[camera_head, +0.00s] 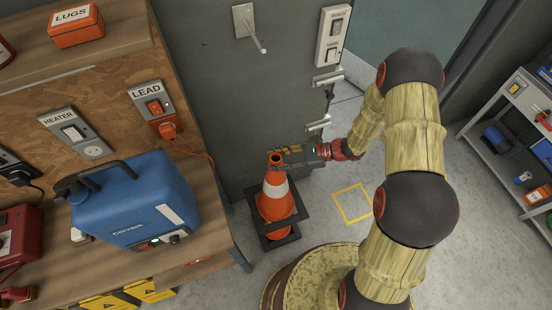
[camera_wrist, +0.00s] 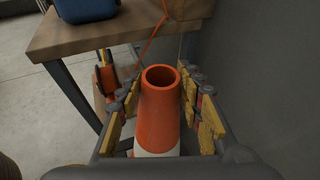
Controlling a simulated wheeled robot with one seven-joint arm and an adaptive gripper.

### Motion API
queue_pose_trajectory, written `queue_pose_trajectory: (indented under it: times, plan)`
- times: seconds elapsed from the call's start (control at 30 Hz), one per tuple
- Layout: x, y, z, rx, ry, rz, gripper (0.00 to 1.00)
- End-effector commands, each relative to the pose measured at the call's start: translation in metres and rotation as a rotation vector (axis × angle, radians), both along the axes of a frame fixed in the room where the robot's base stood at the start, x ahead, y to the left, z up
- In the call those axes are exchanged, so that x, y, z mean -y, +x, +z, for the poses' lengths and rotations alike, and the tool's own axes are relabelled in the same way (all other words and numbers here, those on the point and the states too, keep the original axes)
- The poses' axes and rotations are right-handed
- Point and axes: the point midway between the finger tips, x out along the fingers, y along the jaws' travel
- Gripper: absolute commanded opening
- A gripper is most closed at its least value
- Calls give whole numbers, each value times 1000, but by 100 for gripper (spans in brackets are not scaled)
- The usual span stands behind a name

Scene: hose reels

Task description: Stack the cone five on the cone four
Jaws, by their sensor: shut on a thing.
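An orange traffic cone (camera_head: 277,202) with a white band stands upright on the floor by the grey wall. My gripper (camera_head: 283,158) reaches in from the right and is shut on its top. In the wrist view the cone's open orange top (camera_wrist: 161,100) is between my two fingers, with its white band just below. Black base edges show at two levels under the cone, like one cone over another, but I cannot tell which cones these are or whether the upper one is fully seated. No number shows on the cone.
A yellow square outline (camera_head: 352,204) marks bare floor to the right of the cone. A wall peg (camera_head: 248,28) juts out above. A shelf cart (camera_head: 505,150) stands far right.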

Motion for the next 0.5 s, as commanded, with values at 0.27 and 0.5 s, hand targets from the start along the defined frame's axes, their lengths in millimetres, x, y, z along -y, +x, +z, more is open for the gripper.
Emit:
queue_pose_trajectory:
  times: [0.27, 0.5]
  plan:
    - [0, 1, -22, 2, 3, 0, 0]
    - [0, 1, -40, 2, 3, 0, 0]
